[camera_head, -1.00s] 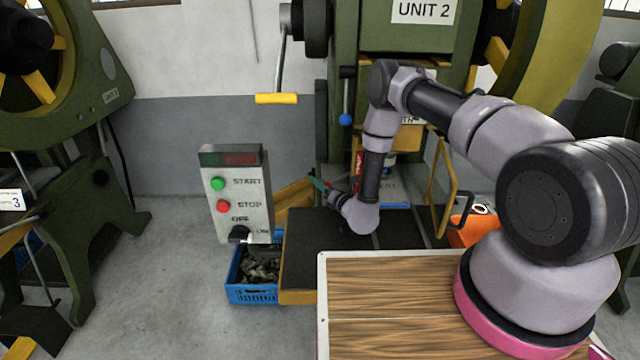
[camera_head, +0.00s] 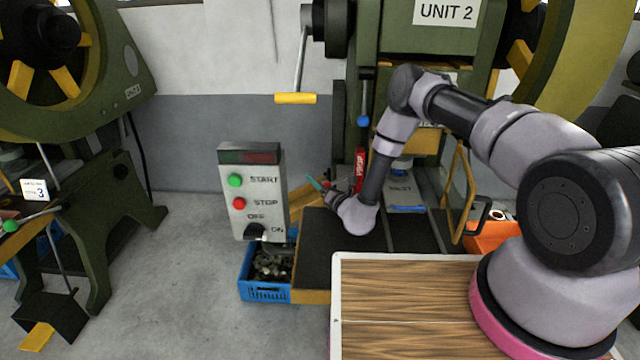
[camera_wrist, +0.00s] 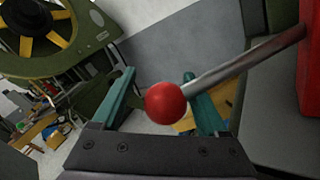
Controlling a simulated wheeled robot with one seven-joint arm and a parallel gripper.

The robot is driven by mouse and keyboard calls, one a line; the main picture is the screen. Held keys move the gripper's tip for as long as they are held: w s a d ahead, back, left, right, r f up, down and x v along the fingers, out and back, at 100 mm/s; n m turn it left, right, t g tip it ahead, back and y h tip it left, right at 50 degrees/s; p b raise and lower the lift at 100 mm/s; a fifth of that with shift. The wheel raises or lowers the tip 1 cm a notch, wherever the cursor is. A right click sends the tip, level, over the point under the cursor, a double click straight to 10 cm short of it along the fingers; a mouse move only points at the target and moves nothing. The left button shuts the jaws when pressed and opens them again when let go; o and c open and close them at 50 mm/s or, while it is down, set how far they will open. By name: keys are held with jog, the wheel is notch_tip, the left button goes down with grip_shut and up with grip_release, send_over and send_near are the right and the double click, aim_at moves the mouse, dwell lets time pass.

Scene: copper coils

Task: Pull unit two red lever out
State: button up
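The red lever is a red ball knob (camera_wrist: 166,102) on a grey metal rod (camera_wrist: 245,63). The rod runs from a red block (camera_wrist: 311,65) at the right edge of the wrist view. In the head view the red block (camera_head: 360,168) stands on the Unit 2 machine, just right of my gripper (camera_head: 318,186). In the wrist view my gripper (camera_wrist: 158,78) has its teal fingers apart. The knob appears in the gap between them, and the rod crosses in front of the right finger. I cannot tell whether a finger touches it.
A control box (camera_head: 252,192) with START and STOP buttons stands left of my gripper. A blue crate (camera_head: 265,292) of dark parts is below it. A yellow-handled crank (camera_head: 296,98) hangs above. A wooden-topped table (camera_head: 400,300) is in front, and open floor lies left.

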jog(key=v, duration=1.1)
jog(key=shift+w, duration=0.1)
